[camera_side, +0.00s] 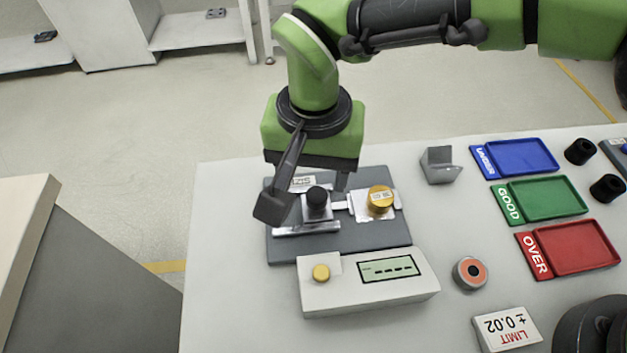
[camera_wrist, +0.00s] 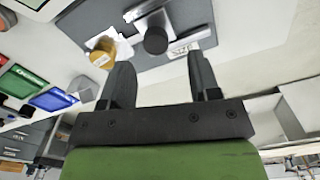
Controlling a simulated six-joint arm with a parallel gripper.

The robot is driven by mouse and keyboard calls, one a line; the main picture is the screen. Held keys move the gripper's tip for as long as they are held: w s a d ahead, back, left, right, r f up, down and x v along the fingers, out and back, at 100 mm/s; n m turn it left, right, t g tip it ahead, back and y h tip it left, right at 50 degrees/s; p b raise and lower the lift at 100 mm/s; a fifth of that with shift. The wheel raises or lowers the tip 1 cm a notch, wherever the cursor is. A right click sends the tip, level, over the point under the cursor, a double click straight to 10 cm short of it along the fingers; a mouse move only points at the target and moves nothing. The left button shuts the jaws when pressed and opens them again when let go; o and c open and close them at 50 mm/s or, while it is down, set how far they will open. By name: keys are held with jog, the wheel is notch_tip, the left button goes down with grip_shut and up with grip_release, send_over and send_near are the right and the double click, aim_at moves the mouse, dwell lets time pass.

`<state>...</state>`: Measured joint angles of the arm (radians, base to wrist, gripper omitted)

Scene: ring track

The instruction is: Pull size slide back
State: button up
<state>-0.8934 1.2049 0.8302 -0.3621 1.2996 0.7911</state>
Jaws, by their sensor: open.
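The size slide is a metal block with a black round knob (camera_side: 317,199) on a dark grey base plate (camera_side: 370,235). The knob also shows in the wrist view (camera_wrist: 156,40). A label reading SIZE (camera_wrist: 182,50) sits beside it. A gold ring piece (camera_side: 380,198) stands on a light plate to the right of the knob in the side view. My gripper (camera_side: 308,200) is open over the plate, one finger to each side of the knob in the picture. In the wrist view my fingers (camera_wrist: 162,80) point toward the knob with nothing between them. I cannot tell whether either finger touches it.
A white readout box (camera_side: 345,298) with a yellow button stands in front. An orange-topped round button (camera_side: 469,272), a LIMIT sign (camera_side: 507,328) and a grey stand (camera_side: 439,165) are nearby. Blue (camera_side: 522,156), green (camera_side: 543,198) and red (camera_side: 569,247) trays lie right.

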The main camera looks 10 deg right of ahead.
aim_at(314, 194)
notch_tip(314, 194, up, 6)
jog(key=shift+f, duration=0.25)
dwell(0.4)
jog(key=d+r+t+y, duration=0.2)
jog(key=d+r+t, duration=0.1)
jog(key=d+r, duration=1.55)
jog(key=s+d+f+m+t, duration=0.1)
jog(key=s+d+t, duration=0.3)
jog(key=s+d, duration=0.9)
jog(key=shift+s+f, duration=0.2)
